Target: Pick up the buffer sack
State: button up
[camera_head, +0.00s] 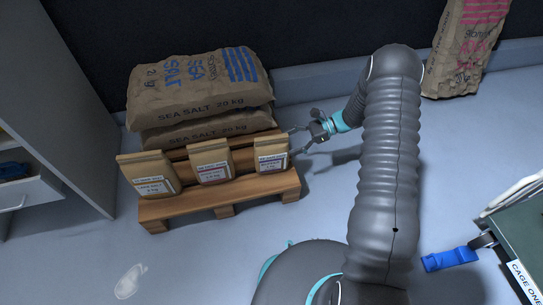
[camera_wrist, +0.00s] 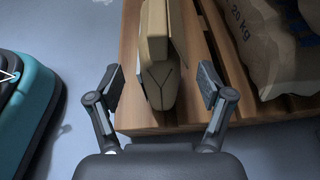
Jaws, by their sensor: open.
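Three small brown paper sacks stand in a row on the front of a wooden pallet (camera_head: 185,208): a left sack (camera_head: 140,164), a middle sack (camera_head: 212,151) with a red-marked label and a right sack (camera_head: 270,147) with a blue-purple label. My gripper (camera_head: 296,140) is open just right of the right sack. In the wrist view my gripper (camera_wrist: 162,84) has one finger on either side of a small sack (camera_wrist: 159,45) seen end-on, with gaps showing on both sides. Contact is not visible.
Large sea salt sacks (camera_head: 195,84) lie stacked at the back of the pallet, close behind the small ones. Another large sack (camera_head: 465,45) leans at the back wall. A white cabinet (camera_head: 35,190) is at left.

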aim_at(275, 149)
jog(key=shift+f+x, duration=0.2)
jog(key=shift+x, duration=3.25)
grip_shut()
